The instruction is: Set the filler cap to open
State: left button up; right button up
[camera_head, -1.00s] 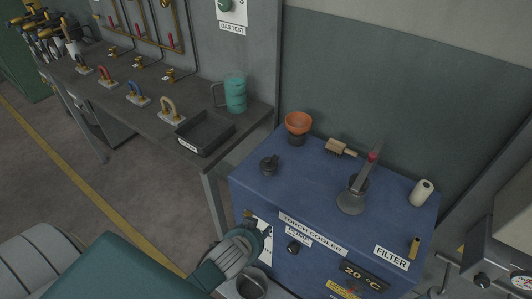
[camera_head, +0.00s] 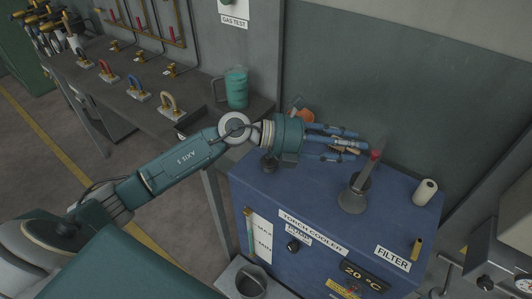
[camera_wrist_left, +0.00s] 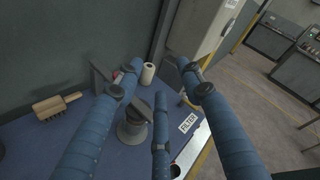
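The blue torch cooler (camera_head: 250,190) stands at centre right. My right gripper is not in view.
A workbench (camera_head: 130,100) with a teal mug (camera_head: 236,88) stands left. A wall is behind.

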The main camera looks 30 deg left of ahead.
pick_arm(q)
jog(key=a+f+m+g+y, duration=0.3)
jog(key=a+f+y, duration=0.25)
jog(key=a, duration=0.45)
jog(key=g+y, duration=0.1)
jog(key=y, duration=0.5)
send_near(266, 157)
jog(key=p+x, duration=0.1)
jog(key=x, duration=0.4)
jog(key=p+x, duration=0.1)
jog(key=x, duration=0.2)
jog(key=shift+w+d+p, duration=0.15)
jog(key=shift+w+p, duration=0.15)
jog(key=shift+w, duration=0.1)
jog(key=shift+c, duration=0.3)
grip_shut()
jog(key=shift+m, duration=0.3)
